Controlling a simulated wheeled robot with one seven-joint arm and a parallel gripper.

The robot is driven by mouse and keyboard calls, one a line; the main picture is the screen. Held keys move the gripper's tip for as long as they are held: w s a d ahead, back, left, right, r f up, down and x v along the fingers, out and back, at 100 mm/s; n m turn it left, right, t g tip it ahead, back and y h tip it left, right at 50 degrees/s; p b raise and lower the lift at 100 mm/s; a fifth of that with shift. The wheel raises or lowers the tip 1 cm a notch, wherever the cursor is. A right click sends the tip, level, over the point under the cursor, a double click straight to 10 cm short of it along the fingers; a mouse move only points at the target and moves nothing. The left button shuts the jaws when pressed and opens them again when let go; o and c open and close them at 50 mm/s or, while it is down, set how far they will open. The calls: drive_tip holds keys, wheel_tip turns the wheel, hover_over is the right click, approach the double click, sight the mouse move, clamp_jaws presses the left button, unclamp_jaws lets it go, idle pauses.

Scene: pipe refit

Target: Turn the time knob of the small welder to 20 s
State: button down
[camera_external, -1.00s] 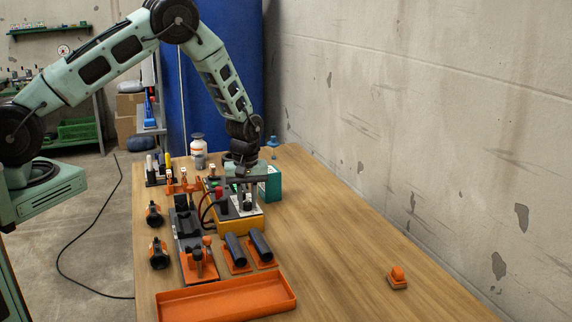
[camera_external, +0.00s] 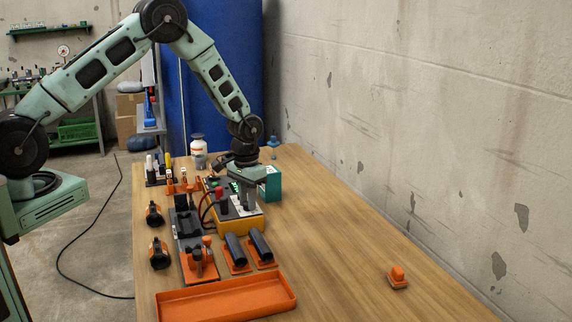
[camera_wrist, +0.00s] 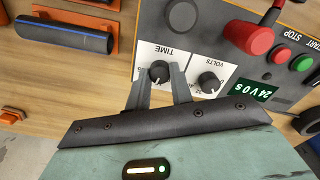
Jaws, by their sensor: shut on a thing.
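The small welder (camera_external: 240,225) is a yellow and dark box on the table, with its control panel facing up. In the wrist view its panel shows the black time knob (camera_wrist: 159,71) under the upside-down label TIME. My gripper (camera_wrist: 161,76) has its two fingers on either side of this knob and is shut on it, partly hiding its scale. The volts knob (camera_wrist: 208,82) is beside it, to the right. The green display (camera_wrist: 252,90) appears to read 24 V 0 s. In the external view my gripper (camera_external: 247,203) reaches down onto the welder's panel.
Two dark pipes on orange holders and an orange tray (camera_external: 228,299) lie in front of the welder. The table's right side is mostly clear.

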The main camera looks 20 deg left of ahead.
drive_tip(key=shift+r+m, duration=0.1)
drive_tip(key=shift+m, duration=1.8)
drive_tip(key=c, duration=1.2)
unclamp_jaws()
drive_tip(key=shift+c, duration=0.2)
wheel_tip(320, 180, up, 17)
drive_tip(key=b, duration=0.2)
drive_tip(key=shift+r+b, duration=0.2)
drive_tip(key=shift+b, duration=0.15)
